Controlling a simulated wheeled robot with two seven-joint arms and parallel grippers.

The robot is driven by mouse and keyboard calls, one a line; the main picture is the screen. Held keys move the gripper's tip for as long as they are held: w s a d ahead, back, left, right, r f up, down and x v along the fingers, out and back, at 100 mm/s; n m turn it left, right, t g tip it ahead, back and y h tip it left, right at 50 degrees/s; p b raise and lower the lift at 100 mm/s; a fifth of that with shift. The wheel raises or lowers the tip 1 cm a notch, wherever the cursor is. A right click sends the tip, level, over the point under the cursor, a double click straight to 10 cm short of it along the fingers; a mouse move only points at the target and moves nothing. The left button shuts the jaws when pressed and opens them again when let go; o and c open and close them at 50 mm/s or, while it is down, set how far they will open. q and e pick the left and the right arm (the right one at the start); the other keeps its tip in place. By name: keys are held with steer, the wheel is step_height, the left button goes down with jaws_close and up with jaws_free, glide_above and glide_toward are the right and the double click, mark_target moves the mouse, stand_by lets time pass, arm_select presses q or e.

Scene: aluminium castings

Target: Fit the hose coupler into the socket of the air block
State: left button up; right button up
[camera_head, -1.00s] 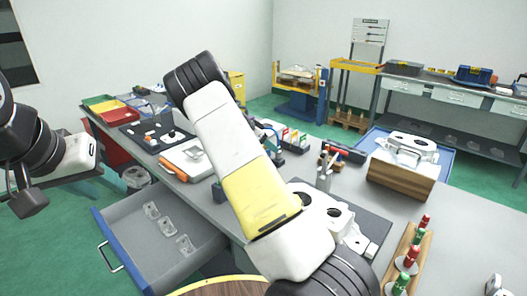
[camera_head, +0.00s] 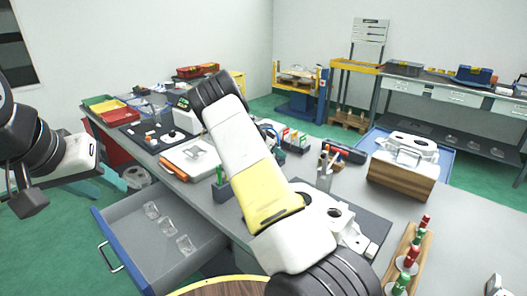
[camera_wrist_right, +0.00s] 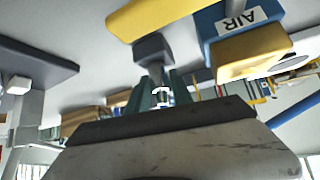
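In the right wrist view my right gripper (camera_wrist_right: 162,88) has dark green fingers closed around the narrow stem of a dark grey piece (camera_wrist_right: 152,48), which looks like the hose coupler. Its far end points at a yellow part (camera_wrist_right: 155,14), and I cannot tell whether they touch. The blue air block (camera_wrist_right: 236,22), labelled AIR, is just to the right; its socket is not clear. In the head view my right arm hides its gripper and the air block. My left gripper (camera_head: 110,178) shows only teal fingers at the left, beyond the table; its opening is unclear.
An open drawer (camera_head: 122,234) with several clear parts juts out at the front left. A pale casting (camera_head: 405,150) sits on a wooden block at the right. A wooden rack (camera_head: 398,275) with red and green items stands at the lower right. A dark mat (camera_head: 372,222) lies under another casting.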

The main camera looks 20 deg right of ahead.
jaws_close()
